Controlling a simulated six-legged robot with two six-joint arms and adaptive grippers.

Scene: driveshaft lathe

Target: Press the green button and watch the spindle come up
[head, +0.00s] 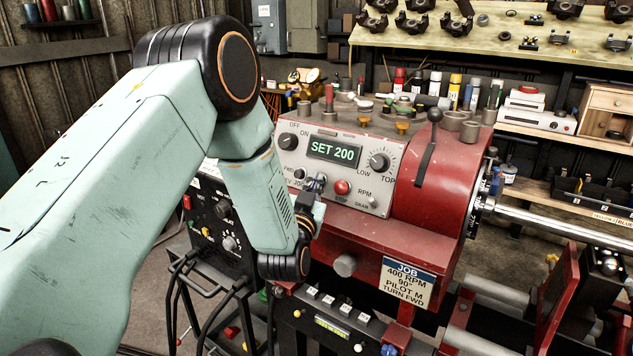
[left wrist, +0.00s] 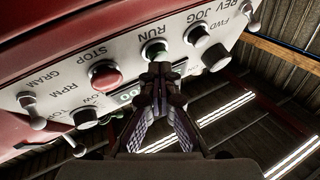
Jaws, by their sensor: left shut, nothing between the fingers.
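The lathe's control panel (head: 335,168) is pale grey on a red headstock. Its display (head: 334,151) reads SET 200. The spindle end (head: 477,206) holds a bright shaft (head: 560,228); no motion can be judged. My right gripper is out of view.
Knobs (left wrist: 197,35) and toggles flank the buttons closely. A lever (head: 428,145) stands on the headstock. A job card (head: 406,283) reads 400 RPM, 90°, PILOT M, TURN FWD. A black control box (head: 215,222) with cables stands at the left.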

